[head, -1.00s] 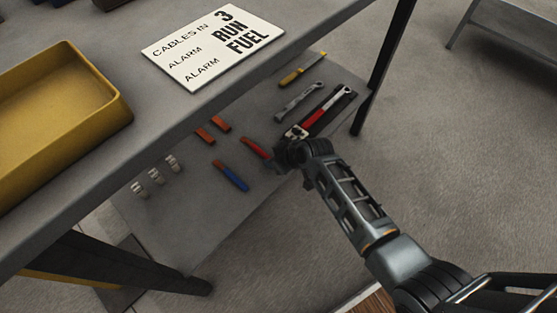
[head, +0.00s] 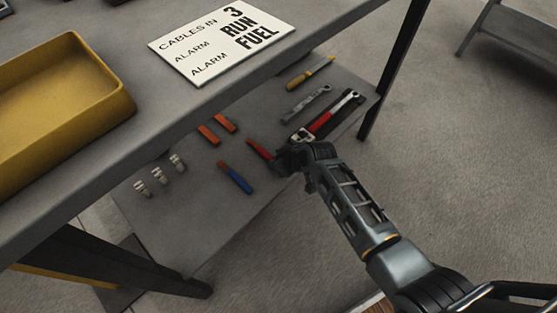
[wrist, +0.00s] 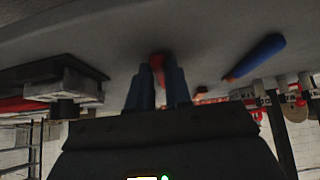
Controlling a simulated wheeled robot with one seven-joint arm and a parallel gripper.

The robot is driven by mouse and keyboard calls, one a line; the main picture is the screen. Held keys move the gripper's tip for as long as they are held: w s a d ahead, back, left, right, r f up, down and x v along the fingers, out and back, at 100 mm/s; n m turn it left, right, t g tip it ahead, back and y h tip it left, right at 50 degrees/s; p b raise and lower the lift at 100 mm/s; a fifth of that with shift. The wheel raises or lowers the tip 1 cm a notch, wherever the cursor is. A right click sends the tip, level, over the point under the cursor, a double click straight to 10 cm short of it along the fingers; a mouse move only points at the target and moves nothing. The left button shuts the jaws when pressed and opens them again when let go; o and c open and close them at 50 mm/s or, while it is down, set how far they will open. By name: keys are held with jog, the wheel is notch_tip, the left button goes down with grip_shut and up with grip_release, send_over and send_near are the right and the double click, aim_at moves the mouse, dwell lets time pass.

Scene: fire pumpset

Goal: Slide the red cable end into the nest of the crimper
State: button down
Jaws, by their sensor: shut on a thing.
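The red cable (head: 259,148) is on the lower shelf area beside the crimper. My gripper (head: 281,158) is shut on it, and its outer end sticks out to the left in the head view. In the wrist view the red cable (wrist: 157,64) shows between the two blue fingertips (wrist: 158,88). The crimper (head: 328,117), with red and silver handles and a pale head (head: 302,136), lies on a dark base just right of and above my gripper. Its dark base and pale block (wrist: 62,88) show at the left of the wrist view. The nest itself is not clear.
A blue cable (head: 236,178), orange-red pieces (head: 209,134), pale lugs (head: 159,175), a wrench (head: 306,101) and a yellow-handled tool (head: 311,72) lie on the shelf. The tabletop (head: 170,112), carrying a yellow tray (head: 117,115) and sign (head: 190,65), overhangs; a table leg (head: 397,65) stands right.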

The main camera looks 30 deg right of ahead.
jog(key=shift+r, duration=0.15)
jog(key=shift+r+p, duration=1.9)
